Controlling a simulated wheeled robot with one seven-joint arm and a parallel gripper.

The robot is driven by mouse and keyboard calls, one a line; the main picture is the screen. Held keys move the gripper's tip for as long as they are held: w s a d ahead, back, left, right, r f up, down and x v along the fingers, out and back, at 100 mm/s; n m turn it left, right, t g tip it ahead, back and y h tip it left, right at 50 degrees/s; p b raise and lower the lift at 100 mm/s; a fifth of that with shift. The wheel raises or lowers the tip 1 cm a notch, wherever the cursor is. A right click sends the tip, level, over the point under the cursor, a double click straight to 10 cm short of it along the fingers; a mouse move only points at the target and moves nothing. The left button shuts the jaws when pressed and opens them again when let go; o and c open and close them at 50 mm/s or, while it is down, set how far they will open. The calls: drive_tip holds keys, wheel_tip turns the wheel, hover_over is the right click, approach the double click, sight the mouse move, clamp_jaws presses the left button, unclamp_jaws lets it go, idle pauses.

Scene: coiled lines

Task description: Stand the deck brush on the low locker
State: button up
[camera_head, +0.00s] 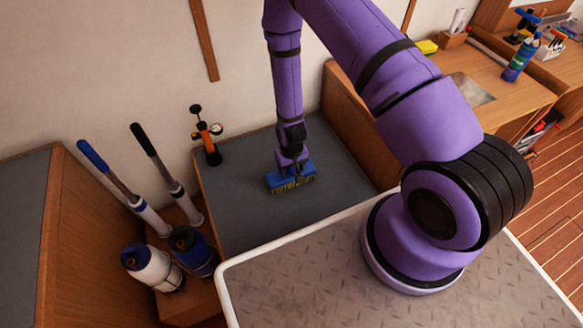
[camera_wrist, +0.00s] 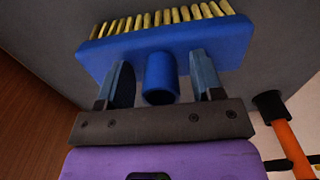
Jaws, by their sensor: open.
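The deck brush (camera_head: 291,180) has a blue head and yellow bristles. It stands bristles down on the grey top of the low locker (camera_head: 250,215). In the wrist view, the brush (camera_wrist: 165,48) shows a short blue socket on its back. My gripper (camera_head: 290,160) is just above the brush in the head view. In the wrist view, my gripper (camera_wrist: 162,72) is open, with one finger on each side of the socket and a visible gap to each. The fingertips reach the brush's back; whether they touch it, I cannot tell.
An orange and black tool (camera_head: 208,138) stands at the locker's back left corner; it also shows in the wrist view (camera_wrist: 284,130). Two long-handled tubes (camera_head: 180,195) and two bottles (camera_head: 152,268) stand to the left. A wooden side panel (camera_head: 350,125) rises right of the locker.

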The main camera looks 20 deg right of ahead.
wheel_tip(320, 180, up, 12)
idle(0.6)
wheel_tip(320, 180, up, 30)
drive_tip(key=d+f+t, duration=0.1)
drive_tip(key=d+t, duration=0.2)
drive_tip(key=s+d+r+t, duration=0.2)
drive_tip(key=s+d+r, duration=0.1)
drive_tip(key=s+r, duration=1.6)
drive_tip(key=shift+s+d, duration=0.15)
drive_tip(key=shift+s, duration=0.8)
